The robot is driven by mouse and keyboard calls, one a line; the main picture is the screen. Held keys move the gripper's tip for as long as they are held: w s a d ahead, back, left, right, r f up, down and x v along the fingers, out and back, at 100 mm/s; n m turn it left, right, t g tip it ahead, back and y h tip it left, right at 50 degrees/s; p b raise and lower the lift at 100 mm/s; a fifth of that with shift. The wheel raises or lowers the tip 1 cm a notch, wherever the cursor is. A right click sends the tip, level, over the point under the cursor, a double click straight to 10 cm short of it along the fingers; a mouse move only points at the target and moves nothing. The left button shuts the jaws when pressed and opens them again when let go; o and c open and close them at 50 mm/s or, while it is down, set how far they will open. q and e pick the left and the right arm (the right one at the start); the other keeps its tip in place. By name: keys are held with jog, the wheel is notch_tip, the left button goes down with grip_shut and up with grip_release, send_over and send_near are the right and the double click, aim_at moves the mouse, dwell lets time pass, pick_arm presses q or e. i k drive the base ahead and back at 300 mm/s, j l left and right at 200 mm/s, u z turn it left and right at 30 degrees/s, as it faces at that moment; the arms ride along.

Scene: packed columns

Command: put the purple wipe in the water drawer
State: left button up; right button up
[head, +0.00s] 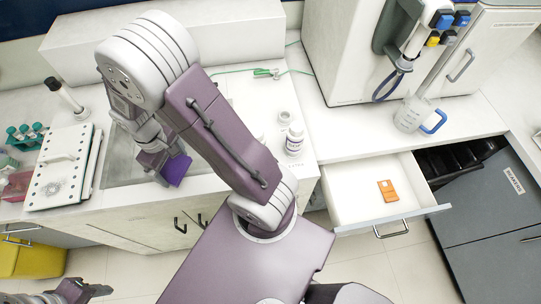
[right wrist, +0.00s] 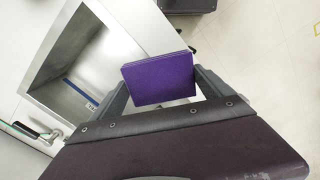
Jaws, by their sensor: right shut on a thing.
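The purple wipe (head: 175,171) is a flat purple block held in my right gripper (head: 160,162) above the right edge of the sink. In the right wrist view the wipe (right wrist: 158,79) sits between the two fingers of the right gripper (right wrist: 160,88). An open white drawer (head: 345,204) stands out from the counter to the right, with an orange packet (head: 388,191) inside. I cannot read a label on it. My left gripper (head: 80,292) shows only in part at the bottom left, and its jaws are unclear.
The metal sink (head: 117,172) is under the right gripper; it also shows in the right wrist view (right wrist: 75,65). A white bottle (head: 294,138) stands on the counter behind my right arm. A jug (head: 412,115) stands above the drawer. A grey cabinet (head: 492,205) is right of it.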

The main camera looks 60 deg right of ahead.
aim_at(363, 195)
jog(key=k+z, duration=0.2)
jog(key=z, duration=0.25)
jog(key=k+l+z, duration=0.2)
jog(key=z, duration=0.25)
jog(key=k+l+z, duration=0.2)
jog(key=z, duration=0.25)
jog(key=l+z, duration=0.1)
jog(key=z, duration=0.4)
